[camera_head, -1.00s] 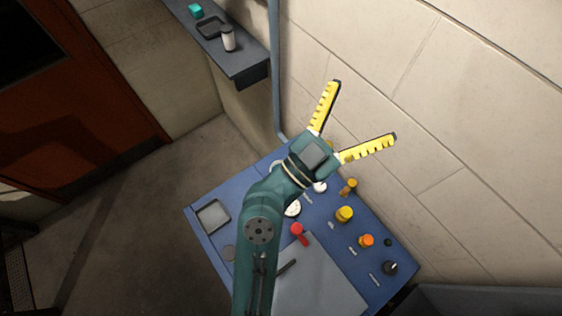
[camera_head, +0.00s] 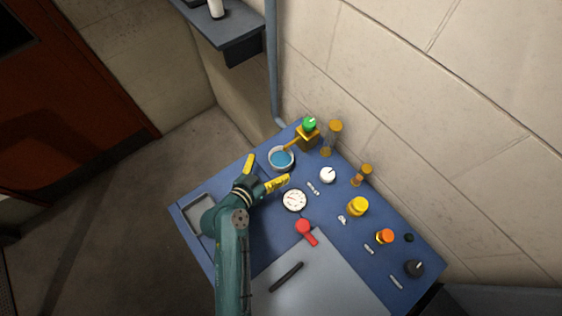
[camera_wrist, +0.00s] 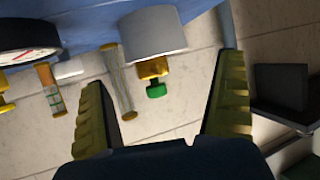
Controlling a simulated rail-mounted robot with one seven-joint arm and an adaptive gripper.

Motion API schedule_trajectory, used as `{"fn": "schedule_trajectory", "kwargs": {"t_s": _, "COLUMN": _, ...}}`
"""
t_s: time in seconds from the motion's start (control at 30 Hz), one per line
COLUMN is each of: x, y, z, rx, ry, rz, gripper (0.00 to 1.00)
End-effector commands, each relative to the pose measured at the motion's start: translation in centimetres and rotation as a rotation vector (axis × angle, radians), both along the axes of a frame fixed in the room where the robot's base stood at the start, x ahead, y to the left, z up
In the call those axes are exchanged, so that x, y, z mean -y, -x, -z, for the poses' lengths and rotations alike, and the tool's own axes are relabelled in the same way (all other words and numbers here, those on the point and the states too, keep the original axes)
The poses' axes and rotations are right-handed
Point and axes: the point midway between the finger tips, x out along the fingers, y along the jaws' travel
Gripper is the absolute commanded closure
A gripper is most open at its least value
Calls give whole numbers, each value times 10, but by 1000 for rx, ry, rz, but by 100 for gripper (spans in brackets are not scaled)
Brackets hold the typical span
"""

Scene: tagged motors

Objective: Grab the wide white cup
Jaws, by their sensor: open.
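The wide white cup (camera_head: 282,168) stands on the blue table near its back-left edge, with a blue inside. My gripper (camera_head: 269,168) is open, its yellow fingers spread toward the cup from the front left. In the wrist view the cup (camera_wrist: 153,33) appears as a white cylinder at the top, and the open gripper (camera_wrist: 163,75) has nothing between its fingers. The cup looks a little beyond the fingertips; I cannot tell the exact gap.
A yellow valve with a green knob (camera_head: 309,123) stands just behind the cup. A round gauge (camera_head: 294,201) is to the right of my gripper, with a white knob (camera_head: 328,175) farther right. A red-handled part (camera_head: 304,227) lies in front. A wall shelf (camera_head: 235,27) is above left.

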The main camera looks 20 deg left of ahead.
Motion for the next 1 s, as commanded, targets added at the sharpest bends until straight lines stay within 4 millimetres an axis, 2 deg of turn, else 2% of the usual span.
{"fn": "schedule_trajectory", "kwargs": {"t_s": 0.17, "x": 4, "y": -18, "z": 9, "rx": 0, "ry": -1, "rz": 2, "gripper": 0}}
{"fn": "schedule_trajectory", "kwargs": {"t_s": 0.4, "x": 12, "y": -54, "z": 25, "rx": 1, "ry": -1, "rz": 2, "gripper": 0}}
{"fn": "schedule_trajectory", "kwargs": {"t_s": 0.67, "x": 12, "y": -60, "z": 25, "rx": 0, "ry": -1, "rz": 0, "gripper": 0}}
{"fn": "schedule_trajectory", "kwargs": {"t_s": 0.7, "x": 12, "y": -60, "z": 25, "rx": 0, "ry": -1, "rz": 0, "gripper": 2}}
{"fn": "schedule_trajectory", "kwargs": {"t_s": 0.77, "x": 12, "y": -60, "z": 25, "rx": 0, "ry": -1, "rz": 0, "gripper": 13}}
{"fn": "schedule_trajectory", "kwargs": {"t_s": 1.0, "x": 12, "y": -60, "z": 25, "rx": 0, "ry": -1, "rz": 0, "gripper": 59}}
